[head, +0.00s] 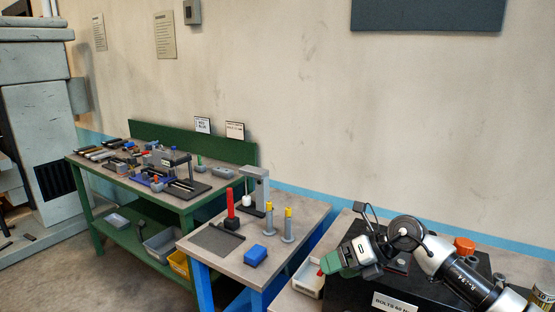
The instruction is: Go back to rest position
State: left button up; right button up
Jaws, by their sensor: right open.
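My right arm reaches in from the lower right, and its gripper (331,264) points left in front of the small table's right side. The gripper has a green part with a bit of red near its tip. It is open, and I see nothing held in it. My left gripper is out of view.
A small table (277,228) with blue legs bears a blue block (255,255), a red-topped piece (231,212), yellow-topped posts (288,225) and a grey stand (258,190). A green workbench (185,205) stands behind left. A black box (350,285) lies below my arm.

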jog(key=s+a+r+m+t+y, duration=0.2)
jog(key=s+a+m+t+y, duration=0.25)
jog(key=a+y, duration=0.4)
jog(key=s+d+f+m+t+h, duration=0.5)
jog(key=m+h, duration=0.4)
jog(key=m, duration=0.6)
jog(key=s+d+f+m+t+h, duration=0.35)
jog(key=d+f+m+h, duration=0.45)
jog(key=m, duration=0.7)
jog(key=s+d+f+m+g, duration=0.1)
jog(key=s+f+g, duration=0.25)
jog(key=s, duration=0.35)
jog(key=s+d+f+m+g+h, duration=0.1)
jog(key=s+f+m+g, duration=0.1)
jog(key=s+g, duration=0.35)
jog(key=s+d+f+m+g, duration=0.1)
jog(key=s+f+g, duration=0.1)
jog(key=s, duration=0.7)
notch_tip(320, 180, down, 27)
jog(key=s+g, duration=0.2)
jog(key=s+d+f+g, duration=0.1)
jog(key=s+d+f, duration=0.1)
jog(key=s+f, duration=1.3)
jog(key=shift+s+d+f, duration=0.2)
jog(key=shift+s, duration=0.35)
